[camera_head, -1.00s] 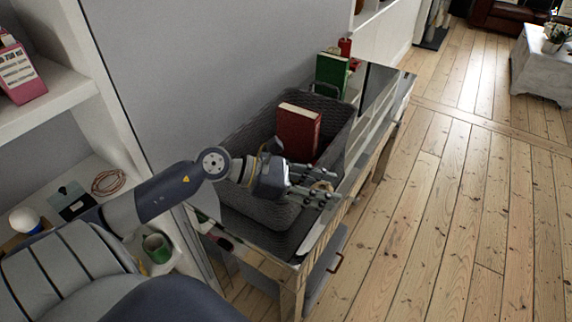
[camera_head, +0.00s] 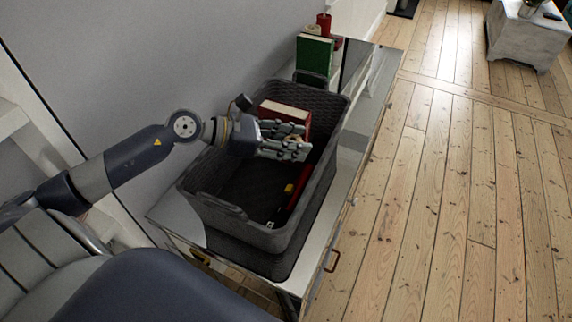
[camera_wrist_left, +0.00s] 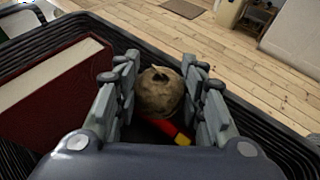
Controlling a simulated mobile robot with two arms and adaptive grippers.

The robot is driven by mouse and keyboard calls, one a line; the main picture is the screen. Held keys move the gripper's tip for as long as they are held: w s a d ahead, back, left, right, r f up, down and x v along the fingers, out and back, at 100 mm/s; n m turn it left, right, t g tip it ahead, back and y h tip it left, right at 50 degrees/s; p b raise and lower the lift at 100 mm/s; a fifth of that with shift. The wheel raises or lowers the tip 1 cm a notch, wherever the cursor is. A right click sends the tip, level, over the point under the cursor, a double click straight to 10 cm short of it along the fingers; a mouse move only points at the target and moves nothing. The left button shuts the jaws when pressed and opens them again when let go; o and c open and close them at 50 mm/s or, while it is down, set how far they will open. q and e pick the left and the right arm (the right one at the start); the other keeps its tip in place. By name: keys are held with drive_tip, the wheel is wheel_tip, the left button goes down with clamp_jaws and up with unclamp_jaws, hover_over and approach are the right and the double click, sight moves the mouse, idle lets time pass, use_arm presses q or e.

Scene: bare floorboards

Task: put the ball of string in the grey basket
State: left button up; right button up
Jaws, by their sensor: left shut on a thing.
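The grey basket (camera_head: 238,222) is a dark woven box with an open top, standing on a mirrored cabinet. My left gripper (camera_head: 303,142) is over the basket's opening, towards its right side. It is shut on the ball of string, a tan round ball that shows between the fingers in the left wrist view (camera_wrist_left: 160,92). In the head view the fingers mostly hide the ball. The wrist view shows basket walls on both sides of the fingers. My right gripper is not in view.
A red book (camera_head: 287,112) stands in the basket beside the gripper. A red tool with a yellow part (camera_head: 299,188) lies lower inside. A green book (camera_head: 314,54) and a red candle (camera_head: 324,22) stand behind the basket. Floorboards (camera_head: 440,170) are clear on the right.

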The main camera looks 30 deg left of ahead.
use_arm(q)
wheel_tip(320, 180, down, 4)
drive_tip(key=shift+d+b, duration=0.1)
drive_tip(key=shift+b, duration=0.85)
drive_tip(key=shift+f+b, duration=1.75)
drive_tip(key=shift+f, duration=0.5)
drive_tip(key=o, duration=1)
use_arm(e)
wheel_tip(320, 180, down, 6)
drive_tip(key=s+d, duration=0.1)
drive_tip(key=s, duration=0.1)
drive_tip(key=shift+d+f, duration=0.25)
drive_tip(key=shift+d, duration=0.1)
use_arm(q)
drive_tip(key=shift+f, duration=0.1)
